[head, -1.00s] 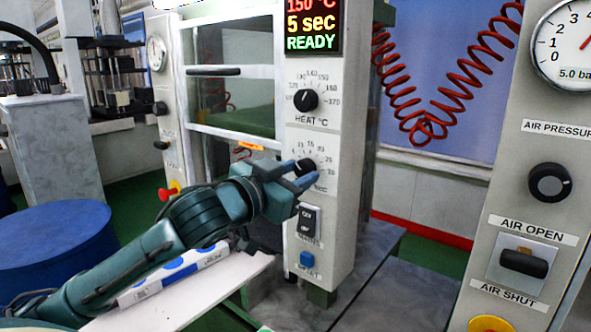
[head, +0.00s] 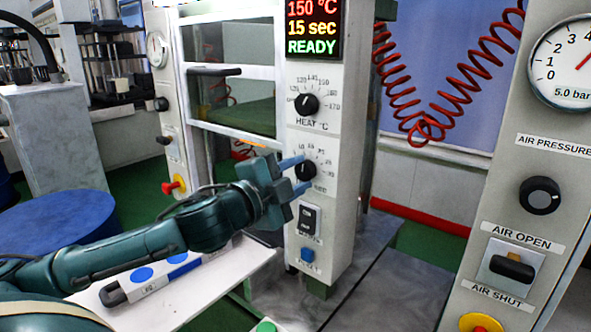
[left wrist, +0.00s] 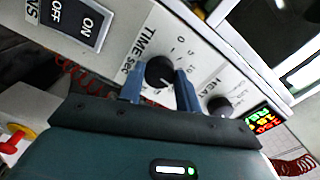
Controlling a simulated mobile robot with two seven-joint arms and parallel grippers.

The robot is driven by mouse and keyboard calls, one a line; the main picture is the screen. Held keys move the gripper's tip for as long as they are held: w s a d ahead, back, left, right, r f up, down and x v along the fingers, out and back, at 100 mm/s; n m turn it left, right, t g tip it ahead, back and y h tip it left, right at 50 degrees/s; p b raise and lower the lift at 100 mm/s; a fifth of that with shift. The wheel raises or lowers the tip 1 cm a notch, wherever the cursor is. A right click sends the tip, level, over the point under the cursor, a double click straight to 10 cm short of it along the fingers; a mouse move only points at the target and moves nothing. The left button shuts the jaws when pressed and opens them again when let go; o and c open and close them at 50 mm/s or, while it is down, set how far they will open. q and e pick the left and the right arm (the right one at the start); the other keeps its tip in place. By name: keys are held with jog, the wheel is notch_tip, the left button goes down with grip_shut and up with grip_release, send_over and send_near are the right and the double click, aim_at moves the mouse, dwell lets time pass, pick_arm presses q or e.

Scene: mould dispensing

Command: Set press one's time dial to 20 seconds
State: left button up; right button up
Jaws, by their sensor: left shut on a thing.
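Press one's time dial (head: 306,170) is a black knob on the white control panel (head: 325,222), below the HEAT dial (head: 306,104). My left gripper (head: 297,174) reaches it from the left with its two blue fingers. In the left wrist view the fingers (left wrist: 158,88) are on either side of the black time knob (left wrist: 159,71), shut on it, beside the label TIME Sec. The display (head: 313,27) reads 150 °C, 15 sec and READY. The fingers and glare hide part of the dial's scale. My right gripper is not in view.
A mains switch (head: 309,218) and a blue button (head: 307,255) sit below the dial. A white shelf (head: 215,286) with a white and blue device lies under my left arm. The air panel (head: 535,170) with gauge and lever stands at the right.

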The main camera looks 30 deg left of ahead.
pick_arm(q)
jog(key=shift+r+m+p, duration=0.15)
jog(key=shift+m+p, duration=0.45)
jog(key=shift+m, duration=1.4)
jog(key=o, duration=1)
